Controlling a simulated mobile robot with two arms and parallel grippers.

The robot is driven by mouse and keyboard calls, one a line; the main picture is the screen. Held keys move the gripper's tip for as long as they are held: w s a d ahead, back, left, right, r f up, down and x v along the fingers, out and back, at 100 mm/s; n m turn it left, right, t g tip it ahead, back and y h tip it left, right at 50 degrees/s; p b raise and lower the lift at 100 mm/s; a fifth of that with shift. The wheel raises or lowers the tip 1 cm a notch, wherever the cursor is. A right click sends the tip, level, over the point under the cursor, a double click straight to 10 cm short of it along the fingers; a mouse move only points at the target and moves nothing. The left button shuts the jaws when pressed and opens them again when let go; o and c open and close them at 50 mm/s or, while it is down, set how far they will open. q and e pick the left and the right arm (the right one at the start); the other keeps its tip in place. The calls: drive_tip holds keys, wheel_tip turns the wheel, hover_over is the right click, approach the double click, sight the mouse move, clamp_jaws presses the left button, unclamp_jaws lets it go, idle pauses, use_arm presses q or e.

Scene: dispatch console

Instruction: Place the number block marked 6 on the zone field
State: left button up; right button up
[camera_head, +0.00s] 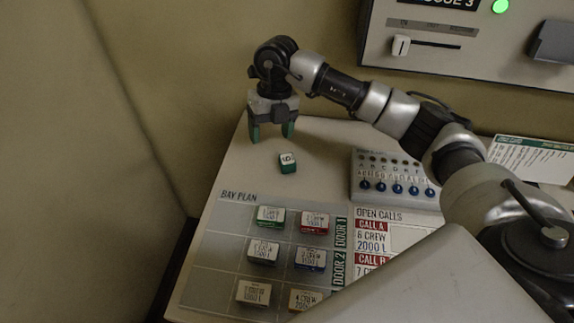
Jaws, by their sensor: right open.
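A small green block with a white top (288,162) lies alone on the pale desk top; its dark mark looks like a 6, but it is small and turned. My right gripper (272,137) is open and empty, pointing down with green fingertips. In the picture it is just above and left of the block, apart from it. I cannot pick out a field labelled zone. My left gripper is not in view.
The grey bay plan (222,245) holds several labelled blocks. A panel with blue knobs (397,188) stands right of the small block, above the open calls list (376,213). A green-headed card (530,158) lies far right. A wall unit (470,62) has a slider and green lamp.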

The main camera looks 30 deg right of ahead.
drive_tip(key=d+m+h, duration=0.2)
drive_tip(key=d, duration=0.1)
hover_over(287, 159)
drive_tip(key=w, duration=0.1)
wheel_tip(287, 159, down, 4)
drive_tip(key=shift+a+f+p, duration=0.1)
drive_tip(key=shift+f+p, duration=0.1)
drive_tip(key=shift+p, duration=0.15)
drive_tip(key=f, duration=0.1)
drive_tip(key=f+p, duration=0.1)
drive_tip(key=f, duration=0.1)
drive_tip(key=s+f, duration=0.1)
drive_tip(key=f, duration=0.1)
drive_tip(key=shift+d, duration=0.25)
drive_tip(key=shift+f, duration=0.1)
drive_tip(key=c, duration=1.1)
